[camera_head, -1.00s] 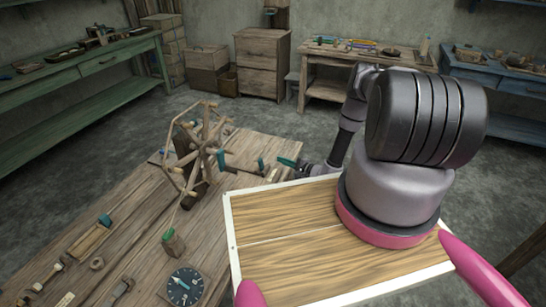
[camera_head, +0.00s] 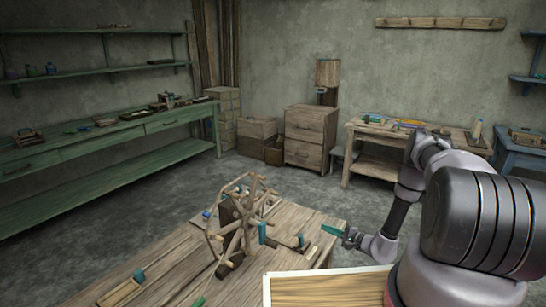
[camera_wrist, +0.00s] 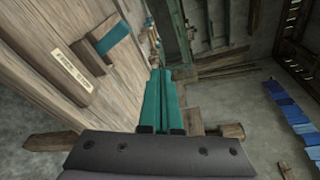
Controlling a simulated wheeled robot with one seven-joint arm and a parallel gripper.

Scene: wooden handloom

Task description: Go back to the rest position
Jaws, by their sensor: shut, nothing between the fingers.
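My gripper (camera_head: 331,230) is at the right edge of the wooden worktable (camera_head: 185,262) in the head view, to the right of the spoked wooden wheel (camera_head: 240,225). Its teal fingers are together and hold nothing. In the wrist view my gripper (camera_wrist: 163,76) also shows shut, its fingers side by side with nothing between them. The worktable's planks (camera_wrist: 60,50) are to the left of the fingers there. My arm reaches in from the right of the head view.
A wooden piece with a teal band (camera_wrist: 114,38) lies on the worktable. A green bench (camera_head: 110,140) lines the left wall. Drawers (camera_head: 310,135) and a wooden side table (camera_head: 362,130) stand at the back. Grey floor (camera_head: 150,205) lies open between them and the worktable.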

